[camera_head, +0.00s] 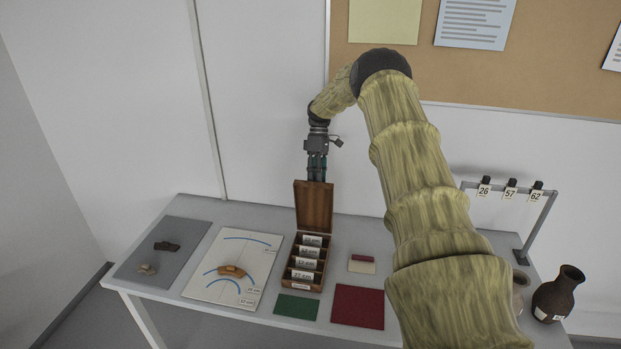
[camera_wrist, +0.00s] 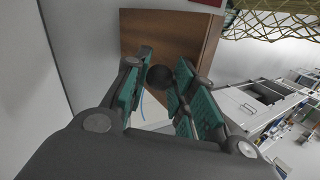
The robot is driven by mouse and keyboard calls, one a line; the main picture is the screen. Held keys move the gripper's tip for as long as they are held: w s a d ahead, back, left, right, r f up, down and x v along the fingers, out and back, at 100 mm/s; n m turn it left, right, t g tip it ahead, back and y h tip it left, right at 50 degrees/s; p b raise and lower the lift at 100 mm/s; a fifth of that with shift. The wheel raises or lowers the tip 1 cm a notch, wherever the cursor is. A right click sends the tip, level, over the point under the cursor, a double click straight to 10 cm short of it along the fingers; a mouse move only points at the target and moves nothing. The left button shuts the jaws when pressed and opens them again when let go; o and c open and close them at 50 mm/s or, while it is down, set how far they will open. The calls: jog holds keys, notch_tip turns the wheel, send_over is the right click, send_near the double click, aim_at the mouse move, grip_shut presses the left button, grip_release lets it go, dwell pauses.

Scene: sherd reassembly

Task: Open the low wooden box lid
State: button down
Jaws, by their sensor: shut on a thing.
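The low wooden box (camera_head: 291,262) stands near the middle of the table. Its lid (camera_head: 313,208) is raised at the back edge and stands about upright, so the compartments inside show. My gripper (camera_head: 316,174) is at the top edge of the lid. In the wrist view the lid's brown wood (camera_wrist: 165,35) lies beyond my fingers. A dark round knob (camera_wrist: 159,77) sits between the green finger pads, and my gripper is shut on it. In the head view the knob is hidden by my gripper.
Several labelled white cards (camera_head: 309,252) fill the box. Left of it lie a white sheet with blue arcs (camera_head: 220,252) and a grey mat (camera_head: 180,232) with sherds. Green (camera_head: 296,307) and red (camera_head: 358,306) mats lie in front. A tag rack (camera_head: 545,220) and dark jug (camera_head: 555,297) stand right.

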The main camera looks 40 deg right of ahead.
jog(key=shift+a+f, duration=0.1)
jog(key=shift+f, duration=0.5)
jog(key=c, duration=1.4)
grip_release()
jog(key=shift+o, duration=1.1)
jog(key=shift+w+d+f, duration=0.1)
jog(key=shift+d+f, duration=0.1)
jog(key=shift+f, duration=0.05)
jog(key=shift+r, duration=0.1)
jog(key=shift+w+a+r, duration=0.1)
jog(key=shift+a+r, duration=0.05)
